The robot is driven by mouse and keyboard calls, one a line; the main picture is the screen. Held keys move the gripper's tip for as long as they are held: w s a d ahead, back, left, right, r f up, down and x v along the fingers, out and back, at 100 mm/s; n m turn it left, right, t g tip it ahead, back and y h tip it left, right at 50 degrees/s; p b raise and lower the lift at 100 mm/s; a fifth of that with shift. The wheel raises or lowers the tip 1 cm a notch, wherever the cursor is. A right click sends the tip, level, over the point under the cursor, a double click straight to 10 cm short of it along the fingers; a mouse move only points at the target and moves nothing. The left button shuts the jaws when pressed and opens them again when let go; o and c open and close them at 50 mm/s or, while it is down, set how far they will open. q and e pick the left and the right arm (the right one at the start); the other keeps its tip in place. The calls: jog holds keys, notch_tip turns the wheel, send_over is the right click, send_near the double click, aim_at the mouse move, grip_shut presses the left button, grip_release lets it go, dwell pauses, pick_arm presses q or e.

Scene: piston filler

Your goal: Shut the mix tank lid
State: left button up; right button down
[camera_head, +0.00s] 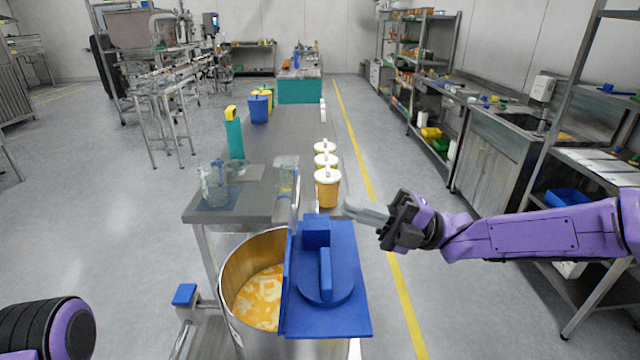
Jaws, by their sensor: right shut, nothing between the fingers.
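The mix tank (232,275) is a round steel vessel at the bottom centre, with orange and whitish contents showing through its open left part. The blue lid (347,262) is at the tank's right side, with a block, a disc and an upright handle (325,272) on it. The left part of the opening is uncovered. My right gripper (352,207) comes in from the right, above and to the right of the lid. It is shut and empty, apart from the lid. Only a black and purple part of my left arm shows at the lower left; its gripper is out of view.
A steel table (270,165) stands behind the tank, with yellow tubs with white lids (327,190), a glass jug (213,183) and a teal carton (233,135). A blue pedal-like pad (185,294) is left of the tank.

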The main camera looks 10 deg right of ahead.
aim_at(292, 229)
jog(key=p+x, duration=0.2)
jog(key=x, duration=0.4)
jog(key=shift+a+p, duration=0.3)
jog(key=shift+p, duration=0.1)
jog(key=shift+w, duration=0.1)
